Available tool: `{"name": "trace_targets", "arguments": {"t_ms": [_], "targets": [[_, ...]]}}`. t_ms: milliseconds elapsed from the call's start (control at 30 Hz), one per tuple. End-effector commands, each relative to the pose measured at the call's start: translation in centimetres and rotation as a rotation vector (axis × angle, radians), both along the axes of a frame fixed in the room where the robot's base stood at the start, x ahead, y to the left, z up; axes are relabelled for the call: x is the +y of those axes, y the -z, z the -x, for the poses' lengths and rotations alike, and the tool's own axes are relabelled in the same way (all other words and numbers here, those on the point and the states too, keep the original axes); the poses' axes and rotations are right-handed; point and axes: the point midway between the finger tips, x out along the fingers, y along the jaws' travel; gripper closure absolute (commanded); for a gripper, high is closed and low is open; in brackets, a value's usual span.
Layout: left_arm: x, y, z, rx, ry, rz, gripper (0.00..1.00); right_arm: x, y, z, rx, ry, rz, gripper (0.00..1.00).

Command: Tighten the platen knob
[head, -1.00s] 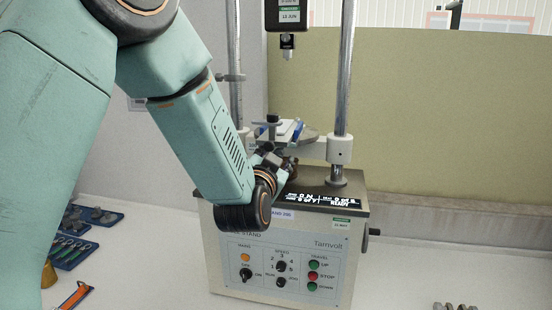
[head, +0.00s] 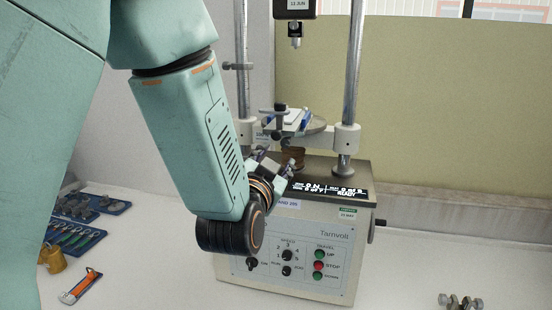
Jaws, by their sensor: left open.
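The test stand (head: 340,235) stands on the bench, with a round platen (head: 318,124) low between its two columns. I cannot tell whether this is the platen knob. My left gripper (head: 280,163) is open, just below the platen and in front of a brown round post (head: 292,156). Its fingers are small and partly overlap the post, so contact is unclear. My left wrist hides the stand's left front. My right gripper is not in view.
A lit display (head: 330,190) and a control panel (head: 300,260) are on the stand. The crosshead (head: 294,10) hangs above the platen. Blue tool trays (head: 75,235), a brass weight (head: 52,258) and an orange-handled tool (head: 80,287) lie at left. Small metal parts (head: 460,302) lie at right.

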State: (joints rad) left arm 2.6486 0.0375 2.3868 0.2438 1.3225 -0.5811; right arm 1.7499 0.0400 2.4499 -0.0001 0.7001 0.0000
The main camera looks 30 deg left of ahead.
Motion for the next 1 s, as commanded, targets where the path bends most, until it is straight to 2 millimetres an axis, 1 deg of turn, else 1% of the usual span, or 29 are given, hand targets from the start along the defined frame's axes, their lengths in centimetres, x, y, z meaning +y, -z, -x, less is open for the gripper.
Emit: {"name": "trace_targets", "arguments": {"t_ms": [167,233,300,500,600,700,867,1000], "targets": [[-0.5,0.5,0.3,0.051,0.008,-0.003,0.55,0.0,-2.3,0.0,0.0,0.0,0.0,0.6],[-0.6,0.6,0.5,0.037,0.007,0.086,0.55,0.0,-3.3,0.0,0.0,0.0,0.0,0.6],[-0.7,0.7,0.6,0.007,0.003,0.191,0.55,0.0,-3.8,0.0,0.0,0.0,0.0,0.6],[-0.8,0.5,0.9,-0.094,-0.004,0.486,0.55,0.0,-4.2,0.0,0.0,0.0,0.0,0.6],[-0.7,0.2,1.0,-0.144,-0.005,0.61,0.55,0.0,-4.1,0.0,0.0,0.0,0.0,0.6],[-0.8,0.0,1.1,-0.178,-0.003,0.698,0.55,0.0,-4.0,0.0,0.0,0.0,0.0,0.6],[-0.7,-0.1,1.0,-0.2,-0.001,0.761,0.55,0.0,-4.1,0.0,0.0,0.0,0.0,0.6],[-0.5,-0.1,-0.1,-0.201,-0.001,0.767,0.55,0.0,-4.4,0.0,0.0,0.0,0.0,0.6]]}}
